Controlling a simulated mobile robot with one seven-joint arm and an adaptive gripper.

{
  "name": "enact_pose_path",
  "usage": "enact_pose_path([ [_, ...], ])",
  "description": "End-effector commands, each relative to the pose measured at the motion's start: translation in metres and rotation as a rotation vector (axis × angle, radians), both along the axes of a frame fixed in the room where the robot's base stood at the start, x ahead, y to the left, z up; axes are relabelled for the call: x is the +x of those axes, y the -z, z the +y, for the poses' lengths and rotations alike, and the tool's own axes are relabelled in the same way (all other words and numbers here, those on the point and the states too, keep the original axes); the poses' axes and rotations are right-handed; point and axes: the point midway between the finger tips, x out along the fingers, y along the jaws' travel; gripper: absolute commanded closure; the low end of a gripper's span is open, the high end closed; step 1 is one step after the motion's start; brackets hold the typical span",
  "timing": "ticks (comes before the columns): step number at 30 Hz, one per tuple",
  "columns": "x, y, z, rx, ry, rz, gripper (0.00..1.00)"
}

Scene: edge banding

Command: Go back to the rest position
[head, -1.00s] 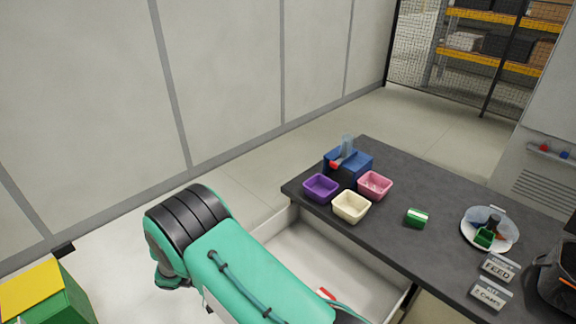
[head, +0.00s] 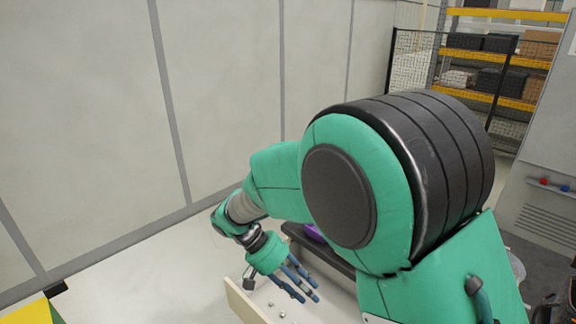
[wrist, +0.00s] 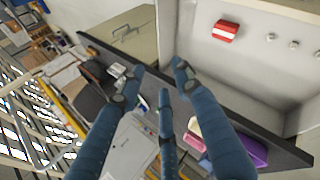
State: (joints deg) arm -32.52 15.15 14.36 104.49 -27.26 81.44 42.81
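My gripper (head: 297,290) hangs in the lower middle of the head view, in front of the dark table and over the pale open tray. Its blue fingers also show in the wrist view (wrist: 160,78); they are spread apart with nothing between them. My green arm is folded up across the head view and hides most of the table and its contents.
The pale tray (head: 243,303) holds small silver pieces (head: 282,315). A red-and-white block (wrist: 225,31) lies in it in the wrist view. A purple bin (head: 313,233) peeks out behind my arm. A yellow-topped green box (head: 50,312) stands at the lower left.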

Motion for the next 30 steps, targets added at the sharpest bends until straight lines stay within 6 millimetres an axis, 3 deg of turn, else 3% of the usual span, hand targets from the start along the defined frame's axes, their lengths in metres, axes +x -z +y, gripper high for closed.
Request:
enact_pose_path([
  [12, -0.032, -0.066, -0.056, 0.242, 0.025, -0.066, 0.66],
  [30, -0.098, -0.134, -0.117, 0.523, 0.0, -0.258, 0.66],
])
